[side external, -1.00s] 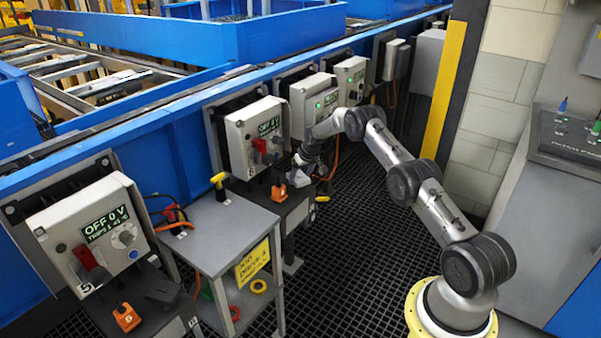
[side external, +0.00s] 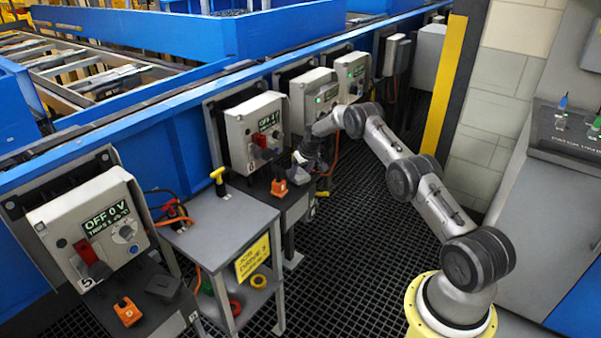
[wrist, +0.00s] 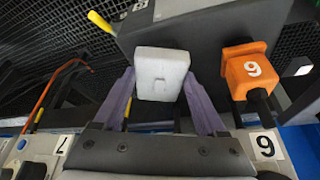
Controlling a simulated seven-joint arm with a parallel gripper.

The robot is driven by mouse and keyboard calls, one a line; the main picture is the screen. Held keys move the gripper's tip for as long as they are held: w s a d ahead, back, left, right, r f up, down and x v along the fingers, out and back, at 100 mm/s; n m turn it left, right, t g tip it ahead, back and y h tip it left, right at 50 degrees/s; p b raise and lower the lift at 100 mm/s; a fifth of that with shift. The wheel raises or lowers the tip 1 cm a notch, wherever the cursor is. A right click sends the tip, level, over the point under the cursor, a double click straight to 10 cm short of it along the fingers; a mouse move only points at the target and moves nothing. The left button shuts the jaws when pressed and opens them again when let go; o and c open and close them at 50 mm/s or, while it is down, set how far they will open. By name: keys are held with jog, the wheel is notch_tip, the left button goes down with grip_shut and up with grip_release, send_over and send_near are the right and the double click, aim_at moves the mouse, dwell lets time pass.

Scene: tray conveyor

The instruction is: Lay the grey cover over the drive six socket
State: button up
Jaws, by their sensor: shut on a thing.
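The grey cover (wrist: 161,73) is a small pale block with a raised face. My gripper (wrist: 160,80) is shut on it, with one purple finger on each side. In the wrist view the cover is in front of the dark stand (wrist: 205,40). I cannot tell whether it touches the stand. The drive six socket is not visible; the cover and gripper may hide it. An orange plug (wrist: 253,70), its number reading as an upside-down 6, is beside the cover. In the side view my gripper (side external: 305,163) is low, just right of that orange plug (side external: 279,188).
The drive six box (side external: 255,135) stands behind the gripper. A grey side table (side external: 215,215) with a yellow-handled tool (side external: 218,180) is to the left. The drive five box (side external: 90,230) is further left. Open grating floor (side external: 360,240) lies in front.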

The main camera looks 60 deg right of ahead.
jog(key=shift+f, duration=0.15)
jog(key=o, duration=1.3)
